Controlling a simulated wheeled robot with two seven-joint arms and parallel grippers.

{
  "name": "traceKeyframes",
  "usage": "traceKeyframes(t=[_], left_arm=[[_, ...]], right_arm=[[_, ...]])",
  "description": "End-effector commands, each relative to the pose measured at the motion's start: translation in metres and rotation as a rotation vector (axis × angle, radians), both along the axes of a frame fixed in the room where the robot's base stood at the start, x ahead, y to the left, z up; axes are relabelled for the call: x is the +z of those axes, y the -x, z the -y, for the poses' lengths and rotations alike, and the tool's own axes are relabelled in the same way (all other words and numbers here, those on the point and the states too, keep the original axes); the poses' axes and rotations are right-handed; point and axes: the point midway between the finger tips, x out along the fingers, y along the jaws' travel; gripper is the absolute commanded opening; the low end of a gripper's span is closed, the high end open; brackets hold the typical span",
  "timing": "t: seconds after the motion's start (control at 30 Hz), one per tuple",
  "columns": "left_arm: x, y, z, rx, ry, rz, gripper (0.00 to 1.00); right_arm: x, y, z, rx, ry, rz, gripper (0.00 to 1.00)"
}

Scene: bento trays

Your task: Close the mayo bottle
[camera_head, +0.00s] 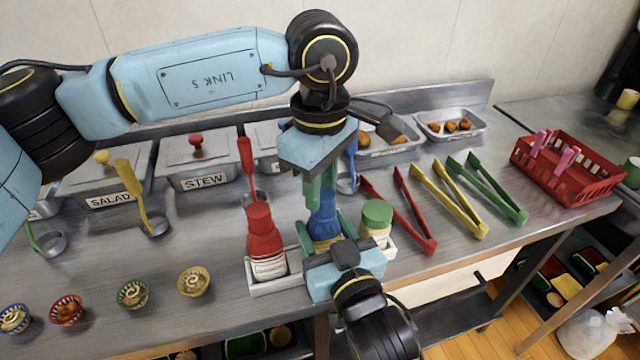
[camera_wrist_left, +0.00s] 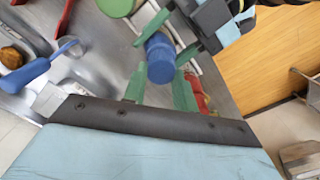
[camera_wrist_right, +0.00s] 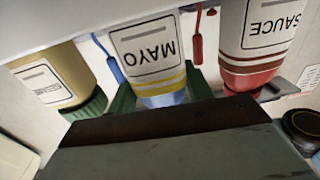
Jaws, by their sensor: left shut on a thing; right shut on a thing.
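The mayo bottle stands upright in the middle of a white holder, with a blue cap (camera_head: 323,217) at its top. Its MAYO label (camera_wrist_right: 148,50) shows upside down in the right wrist view. My left gripper (camera_head: 319,192) comes from above and is shut on the blue cap, which also shows between its green fingers in the left wrist view (camera_wrist_left: 160,62). My right gripper (camera_head: 324,240) comes from the front and is shut on the mayo bottle, a finger on either side. The fingers hide the seam, so I cannot tell how tightly the cap sits.
A red sauce bottle (camera_head: 263,240) stands left of the mayo, a green-capped bottle (camera_head: 377,215) right of it, both close to my right gripper. Several tongs (camera_head: 448,200) and a red basket (camera_head: 566,172) lie to the right. Small bowls (camera_head: 194,281) stand front left.

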Motion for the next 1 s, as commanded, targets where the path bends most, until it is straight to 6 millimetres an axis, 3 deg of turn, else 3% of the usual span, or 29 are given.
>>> traceKeyframes(t=[0.13, 0.3, 0.33, 0.47, 0.77, 1.0], left_arm=[[0.001, -0.001, 0.001, -0.233, 0.002, 0.001, 0.07], [0.001, -0.001, 0.001, -0.244, 0.002, 0.001, 0.07], [0.001, -0.001, 0.001, -0.244, 0.002, 0.001, 0.32], [0.001, -0.001, 0.001, -0.243, 0.002, 0.001, 0.49], [0.001, -0.001, 0.001, -0.241, 0.000, 0.001, 0.49], [0.024, -0.001, 0.001, -0.241, 0.001, 0.003, 0.49]], right_arm=[[-0.001, 0.000, 0.000, 0.000, 0.001, -0.003, 0.09], [-0.001, 0.000, 0.000, 0.000, 0.002, -0.004, 0.09], [-0.001, 0.000, 0.000, 0.000, 0.002, -0.004, 0.09], [-0.001, 0.000, 0.000, 0.000, 0.002, -0.004, 0.09], [-0.001, 0.000, 0.000, 0.000, 0.001, -0.003, 0.09], [-0.001, 0.000, 0.000, 0.000, 0.001, -0.003, 0.09]])
